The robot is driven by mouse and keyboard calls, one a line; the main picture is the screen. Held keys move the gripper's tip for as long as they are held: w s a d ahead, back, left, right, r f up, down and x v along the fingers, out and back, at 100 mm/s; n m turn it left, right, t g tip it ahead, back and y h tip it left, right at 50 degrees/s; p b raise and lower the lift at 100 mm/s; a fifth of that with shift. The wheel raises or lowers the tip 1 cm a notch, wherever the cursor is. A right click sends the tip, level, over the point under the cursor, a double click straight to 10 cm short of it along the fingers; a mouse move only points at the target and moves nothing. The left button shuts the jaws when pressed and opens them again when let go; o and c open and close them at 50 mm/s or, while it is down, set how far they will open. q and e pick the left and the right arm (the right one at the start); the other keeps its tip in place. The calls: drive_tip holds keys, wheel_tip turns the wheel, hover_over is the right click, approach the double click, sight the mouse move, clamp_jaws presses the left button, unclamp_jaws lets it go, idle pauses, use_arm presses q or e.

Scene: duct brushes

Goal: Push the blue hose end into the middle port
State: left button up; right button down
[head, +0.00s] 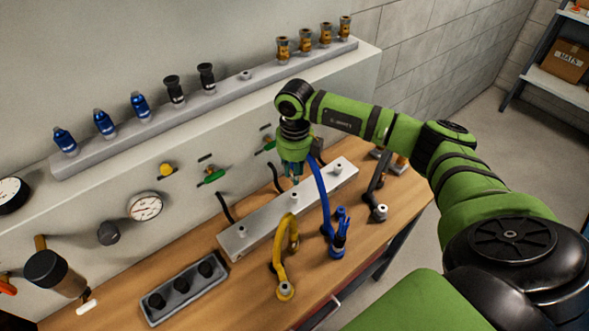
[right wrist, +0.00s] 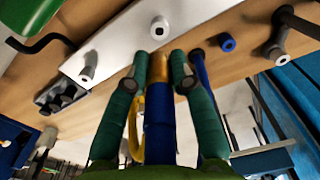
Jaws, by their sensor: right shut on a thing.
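My right gripper (head: 292,176) is shut on the blue hose end, above the metal port block (head: 262,222). In the right wrist view the gripper (right wrist: 160,75) has a finger on each side of the blue hose end (right wrist: 158,105), whose brass tip points toward a pale port (right wrist: 158,28) with a visible gap. In the head view the middle port (head: 294,197) shows just below the gripper; the tip's exact alignment cannot be told. The blue hose (head: 322,195) hangs to the right of the gripper. My left gripper is not in view.
A yellow hose (head: 278,262) lies in front of the block, and a black hose (head: 372,190) at its right. A black-socketed tray (head: 185,288) is at front left. A shelf of fittings (head: 215,105) is behind.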

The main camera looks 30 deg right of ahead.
sight(294, 195)
wheel_tip(294, 195, down, 2)
drive_tip(key=shift+w+b, duration=0.1)
drive_tip(key=shift+b, duration=0.5)
drive_tip(key=shift+f+b, duration=0.3)
drive_tip(key=shift+f, duration=0.1)
drive_tip(key=shift+f+b, duration=0.55)
drive_tip(key=shift+f, duration=0.25)
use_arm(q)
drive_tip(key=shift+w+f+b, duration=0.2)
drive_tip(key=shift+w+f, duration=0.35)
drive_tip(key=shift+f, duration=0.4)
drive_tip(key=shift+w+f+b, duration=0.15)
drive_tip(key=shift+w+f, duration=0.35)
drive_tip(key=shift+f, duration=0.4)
use_arm(e)
drive_tip(key=shift+f, duration=0.6)
use_arm(q)
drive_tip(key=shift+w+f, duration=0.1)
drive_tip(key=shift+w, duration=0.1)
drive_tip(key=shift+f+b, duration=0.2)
drive_tip(key=shift+b, duration=0.15)
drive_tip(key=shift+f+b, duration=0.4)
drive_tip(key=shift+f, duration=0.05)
use_arm(e)
drive_tip(key=shift+f, duration=0.5)
drive_tip(key=c, duration=1)
unclamp_jaws()
